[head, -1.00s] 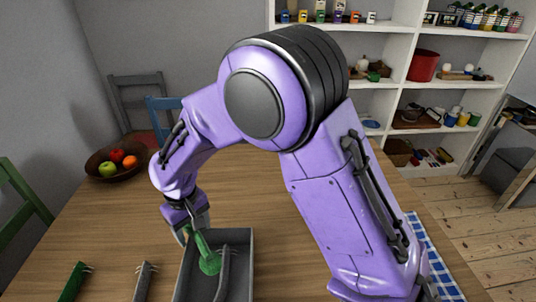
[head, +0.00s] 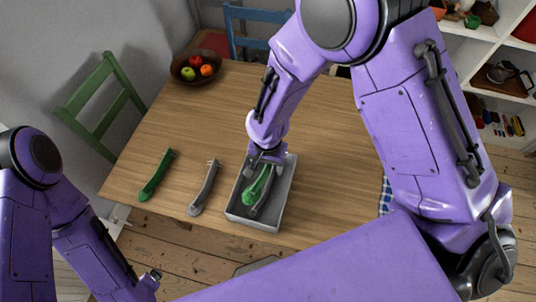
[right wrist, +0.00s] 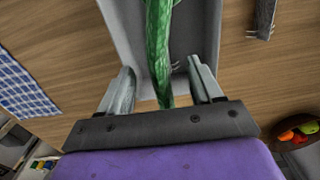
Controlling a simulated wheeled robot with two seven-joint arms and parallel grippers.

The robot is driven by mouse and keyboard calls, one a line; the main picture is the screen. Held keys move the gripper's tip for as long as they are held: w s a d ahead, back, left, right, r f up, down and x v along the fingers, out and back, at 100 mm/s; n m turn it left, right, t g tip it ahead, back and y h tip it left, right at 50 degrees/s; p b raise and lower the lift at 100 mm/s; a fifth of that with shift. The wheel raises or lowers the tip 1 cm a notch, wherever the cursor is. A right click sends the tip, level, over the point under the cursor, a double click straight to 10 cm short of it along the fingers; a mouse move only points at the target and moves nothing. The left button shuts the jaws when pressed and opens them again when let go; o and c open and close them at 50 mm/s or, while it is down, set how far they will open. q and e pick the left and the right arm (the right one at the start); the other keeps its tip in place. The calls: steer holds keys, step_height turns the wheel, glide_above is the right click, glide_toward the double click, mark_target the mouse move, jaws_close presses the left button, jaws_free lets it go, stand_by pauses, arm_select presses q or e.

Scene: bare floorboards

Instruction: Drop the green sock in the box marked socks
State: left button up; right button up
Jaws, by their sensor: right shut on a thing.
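My right gripper (head: 266,160) is shut on a green sock (head: 256,187), which hangs down over the grey box (head: 282,198). In the right wrist view the green sock (right wrist: 158,45) runs between the fingers of the right gripper (right wrist: 165,85), with the grey box (right wrist: 122,32) behind it. A grey sock (head: 268,195) lies in the box beside the held sock. I cannot tell whether the held sock touches the box floor. No marking on the box can be read.
Another green sock (head: 156,175) and a grey sock (head: 204,188) lie on the wooden table (head: 330,150), left of the box. A fruit bowl (head: 196,68) stands at the far left corner. Green (head: 103,95) and blue (head: 250,22) chairs stand by the table.

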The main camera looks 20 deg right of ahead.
step_height(320, 180, down, 5)
steer(key=b, duration=0.5)
steer(key=shift+f, duration=0.2)
steer(key=shift+w+f+b, duration=0.1)
steer(key=shift+f+b, duration=0.4)
steer(key=shift+f, duration=0.85)
steer(key=o, duration=1.1)
step_height(320, 180, up, 11)
steer(key=shift+f, duration=0.15)
